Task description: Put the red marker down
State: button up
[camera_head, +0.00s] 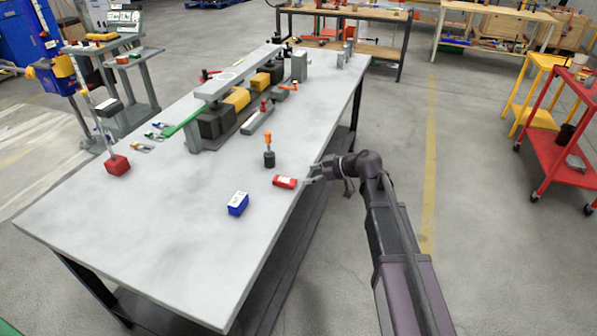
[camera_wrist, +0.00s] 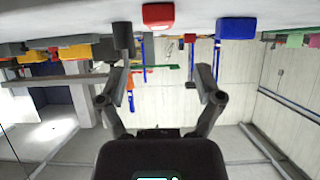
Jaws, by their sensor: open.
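The red marker (camera_head: 285,182), a short block with a white label, lies on the grey table top near its right edge. It also shows at the top of the wrist view (camera_wrist: 158,14), where the scene appears upside down. My gripper (camera_head: 309,181) is just to the right of the red marker in the head view. In the wrist view my gripper's fingers (camera_wrist: 161,80) are spread apart with nothing held between them. The red marker is outside the fingers there. The head view does not clearly show whether a fingertip touches it.
A blue block (camera_head: 238,204) lies left and nearer on the table (camera_head: 140,235). A black cylinder with an orange top (camera_head: 269,152) stands just behind the red marker. A red block with a rod (camera_head: 117,165) stands at the left edge. The front of the table top is clear.

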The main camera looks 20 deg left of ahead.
jog(key=shift+p+v, duration=0.3)
jog(key=shift+v, duration=0.8)
jog(key=shift+d+f, duration=0.1)
jog(key=s+d+f+m+h, duration=0.3)
jog(key=s+d+m+h, duration=0.1)
jog(key=d, duration=0.7)
jog(key=s+d+f+m+h, duration=0.3)
jog(key=s+d+m, duration=0.3)
jog(key=d, duration=0.4)
jog(key=s+d+f+m+g+h, duration=0.1)
jog(key=s+d+f+m+h, duration=0.2)
jog(key=d, duration=0.8)
jog(key=s+m+h, duration=0.2)
jog(key=s+m, duration=0.1)
jog(key=m, duration=0.1)
jog(key=shift+d+f, duration=0.3)
jog(key=shift+d, duration=0.05)
jog(key=shift+o, duration=0.4)
